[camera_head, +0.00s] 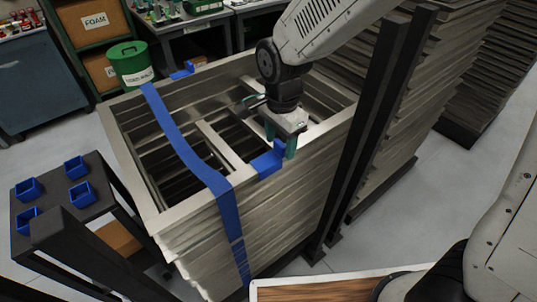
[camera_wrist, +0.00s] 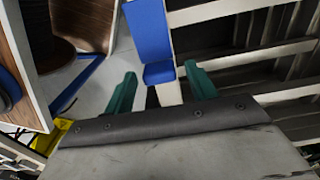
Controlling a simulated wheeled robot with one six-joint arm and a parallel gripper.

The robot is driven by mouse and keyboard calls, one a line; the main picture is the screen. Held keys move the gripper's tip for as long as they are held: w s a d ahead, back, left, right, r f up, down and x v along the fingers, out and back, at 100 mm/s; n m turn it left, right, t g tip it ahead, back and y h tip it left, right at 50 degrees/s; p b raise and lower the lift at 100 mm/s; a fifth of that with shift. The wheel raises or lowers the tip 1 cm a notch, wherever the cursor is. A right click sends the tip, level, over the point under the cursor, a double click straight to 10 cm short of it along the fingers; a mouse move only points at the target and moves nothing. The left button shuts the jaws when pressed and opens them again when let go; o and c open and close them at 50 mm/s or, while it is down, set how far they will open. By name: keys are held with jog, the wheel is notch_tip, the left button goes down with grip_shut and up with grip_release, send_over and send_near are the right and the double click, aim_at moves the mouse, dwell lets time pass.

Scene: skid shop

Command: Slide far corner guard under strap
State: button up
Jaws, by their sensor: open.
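A blue strap (camera_head: 189,153) runs across the top of the stack of pale metal frames (camera_head: 194,235) and down its near side. One blue corner guard (camera_head: 182,71) sits on the far rim, just right of the strap. Another blue guard (camera_head: 268,161) sits on the near rim, right of the strap and apart from it. My gripper (camera_head: 281,146) is open over the near rim at this second guard. In the wrist view, the guard (camera_wrist: 150,32) reaches between the two green fingers, with a gap on each side. The far guard cannot be made out in the wrist view.
Dark uprights (camera_head: 375,130) stand close right of the stack. A dark stand (camera_head: 60,205) with several small blue bins is at left. A wood-topped piece (camera_head: 315,291) lies in the foreground.

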aim_at(266, 159)
jog(key=c, duration=0.8)
jog(key=shift+a, duration=0.15)
jog(key=shift+s+a, duration=0.55)
jog(key=shift+a, duration=0.25)
jog(key=shift+s+a, duration=0.5)
jog(key=shift+a, duration=0.25)
jog(key=shift+s+a+r, duration=0.1)
jog(key=shift+s+a, duration=0.45)
jog(key=shift+a, duration=0.3)
jog(key=shift+s+a, duration=0.55)
jog(key=shift+a, duration=0.3)
jog(key=shift+s+a, duration=0.55)
jog(key=shift+a, duration=0.3)
jog(key=shift+s+a, duration=0.55)
jog(key=shift+a, duration=0.35)
